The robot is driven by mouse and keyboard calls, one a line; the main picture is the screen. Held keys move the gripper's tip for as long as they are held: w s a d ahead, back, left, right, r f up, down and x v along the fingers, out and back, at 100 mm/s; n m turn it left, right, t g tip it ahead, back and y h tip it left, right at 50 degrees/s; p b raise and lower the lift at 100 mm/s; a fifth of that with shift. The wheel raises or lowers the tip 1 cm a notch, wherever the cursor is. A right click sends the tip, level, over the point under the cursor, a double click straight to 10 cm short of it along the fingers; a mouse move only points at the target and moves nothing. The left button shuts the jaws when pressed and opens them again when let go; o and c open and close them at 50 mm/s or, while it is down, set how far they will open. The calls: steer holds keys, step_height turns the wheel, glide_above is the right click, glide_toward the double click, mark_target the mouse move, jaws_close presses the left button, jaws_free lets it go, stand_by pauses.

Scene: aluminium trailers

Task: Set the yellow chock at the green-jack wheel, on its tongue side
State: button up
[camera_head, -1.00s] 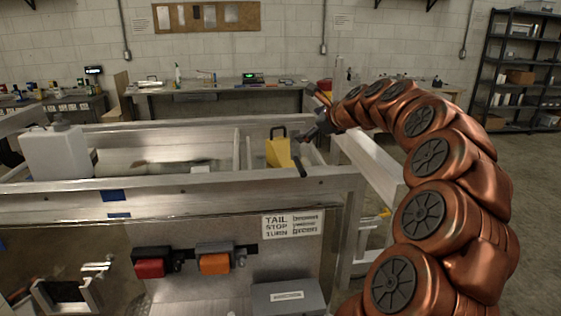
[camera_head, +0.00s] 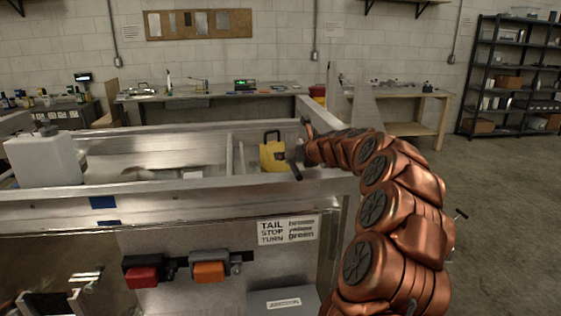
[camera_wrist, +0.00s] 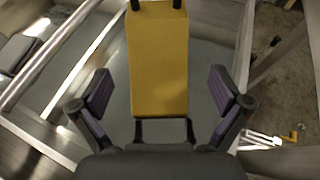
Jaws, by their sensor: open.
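The yellow chock (camera_head: 271,156) stands inside the aluminium trailer's frame, near its right corner, with a black handle on top. In the wrist view the chock (camera_wrist: 158,60) fills the middle, and its black handle (camera_wrist: 162,120) points towards my gripper (camera_wrist: 162,92). My gripper is open, its two purple-padded fingers spread to either side of the chock's near end, apart from it. In the head view my gripper (camera_head: 299,150) is just right of the chock. The green-jack wheel cannot be made out in either view.
The trailer's near rail (camera_head: 180,190) runs in front of the chock. A white jug (camera_head: 45,158) stands at the left on the trailer. Red and orange lamps (camera_head: 208,271) sit on the tail panel. Open floor (camera_head: 490,220) lies to the right, before the black shelf (camera_head: 515,80).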

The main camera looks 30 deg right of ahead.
steer(key=shift+x, duration=1.25)
steer(key=shift+w+f+p, duration=0.15)
steer(key=shift+w+p, duration=0.2)
steer(key=shift+w, duration=0.25)
steer(key=shift+p+x, duration=0.4)
steer(key=shift+x, duration=1.5)
steer(key=shift+a, duration=0.1)
steer(key=c, duration=1.5)
step_height(320, 180, up, 18)
steer(key=shift+r+p, duration=0.1)
steer(key=shift+p, duration=0.55)
